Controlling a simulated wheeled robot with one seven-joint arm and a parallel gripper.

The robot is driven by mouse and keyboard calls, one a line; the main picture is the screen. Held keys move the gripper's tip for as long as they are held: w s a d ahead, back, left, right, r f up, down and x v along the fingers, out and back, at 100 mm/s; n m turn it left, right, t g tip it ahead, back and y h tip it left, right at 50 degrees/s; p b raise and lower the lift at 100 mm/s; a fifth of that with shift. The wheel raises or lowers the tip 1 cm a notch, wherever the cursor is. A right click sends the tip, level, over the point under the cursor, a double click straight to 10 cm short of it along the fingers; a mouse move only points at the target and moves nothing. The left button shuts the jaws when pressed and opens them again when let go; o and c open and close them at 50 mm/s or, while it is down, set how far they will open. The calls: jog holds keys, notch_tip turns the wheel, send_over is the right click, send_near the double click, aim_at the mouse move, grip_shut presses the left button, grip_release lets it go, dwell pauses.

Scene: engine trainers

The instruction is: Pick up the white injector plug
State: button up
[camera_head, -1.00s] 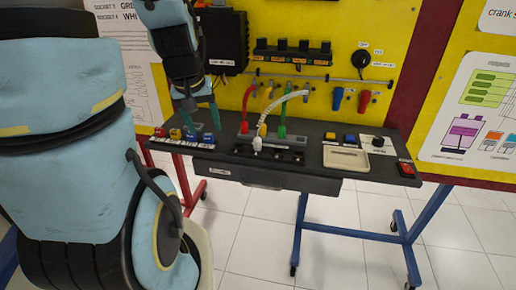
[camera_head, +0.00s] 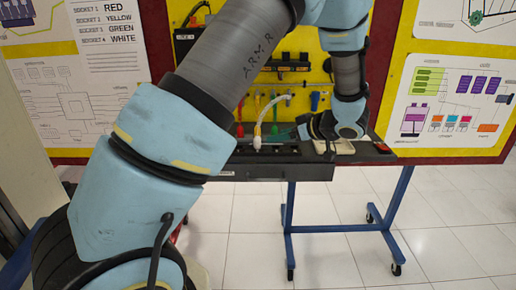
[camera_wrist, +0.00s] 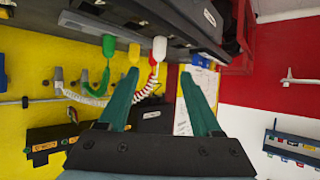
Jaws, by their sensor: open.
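The white injector plug (camera_head: 257,141) stands at the front of the dark bench, with its white cable arching up behind it. In the wrist view the white plug (camera_wrist: 159,48) appears at the top, just past the gap between my fingertips. My gripper (camera_wrist: 158,76) is open and empty, with two green-teal fingers apart and not visibly touching the plug. In the head view my gripper is mostly hidden by my wrist, to the right of the plug.
The green plug (camera_wrist: 108,45) and yellow plug (camera_wrist: 133,53) stand close beside the white one in the wrist view. A red plug (camera_head: 240,130) shows left of it in the head view. Coiled cables hang near my fingers. The yellow panel (camera_wrist: 30,65) rises behind the bench.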

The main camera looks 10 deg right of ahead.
aim_at(260, 139)
jog(key=p+x, duration=0.3)
jog(key=x, duration=0.7)
jog(key=shift+c, duration=0.3)
grip_shut()
